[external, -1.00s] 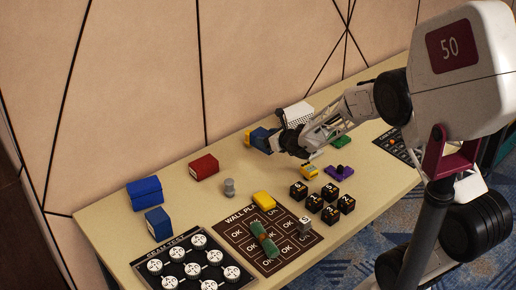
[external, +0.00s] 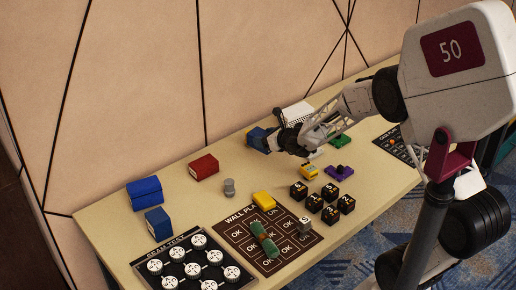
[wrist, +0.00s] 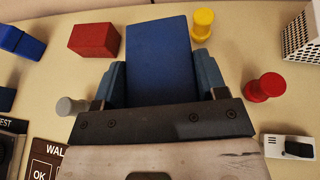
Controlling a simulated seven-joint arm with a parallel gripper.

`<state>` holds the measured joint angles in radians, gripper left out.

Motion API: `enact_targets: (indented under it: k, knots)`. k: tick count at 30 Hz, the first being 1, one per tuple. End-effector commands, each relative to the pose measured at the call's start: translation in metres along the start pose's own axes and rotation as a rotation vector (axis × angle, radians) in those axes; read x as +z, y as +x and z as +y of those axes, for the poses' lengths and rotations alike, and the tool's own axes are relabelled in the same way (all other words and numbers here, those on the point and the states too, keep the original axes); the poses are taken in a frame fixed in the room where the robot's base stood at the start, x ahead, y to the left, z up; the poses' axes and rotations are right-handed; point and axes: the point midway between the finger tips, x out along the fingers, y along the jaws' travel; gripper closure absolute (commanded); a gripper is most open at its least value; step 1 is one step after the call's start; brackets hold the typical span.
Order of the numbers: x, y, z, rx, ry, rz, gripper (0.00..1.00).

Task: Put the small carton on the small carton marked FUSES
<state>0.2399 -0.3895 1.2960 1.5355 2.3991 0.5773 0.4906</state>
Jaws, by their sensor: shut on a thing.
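My gripper (external: 278,142) is shut on a dark blue carton (wrist: 158,60), which shows between its fingers in the wrist view. In the external view this carton (external: 258,140) is partly covered by the gripper, near the back of the table. A similar dark blue small carton (external: 158,222) stands at the left, in front of a bright blue box (external: 145,191). A red carton (external: 204,168) stands left of the gripper; it also shows in the wrist view (wrist: 93,40). I cannot read FUSES on any carton.
A grey weight (external: 229,187), a yellow block (external: 263,200) and several black dice-like cubes (external: 330,214) stand in front. A yellow peg (wrist: 203,24) and a red knob (wrist: 266,87) are close to the held carton. The table between the red carton and the bright blue box is clear.

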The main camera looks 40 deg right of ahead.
Motion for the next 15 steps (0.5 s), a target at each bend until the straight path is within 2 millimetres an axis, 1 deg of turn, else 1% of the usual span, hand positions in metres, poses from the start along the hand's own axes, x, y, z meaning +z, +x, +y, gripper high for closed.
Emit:
enact_targets:
  k: [8, 15]
  knots:
    - [0.01, 0.008, 0.026, 0.132, -0.055, 0.001, 0.64]
    - [0.017, 0.013, 0.059, 0.298, -0.123, 0.002, 0.64]
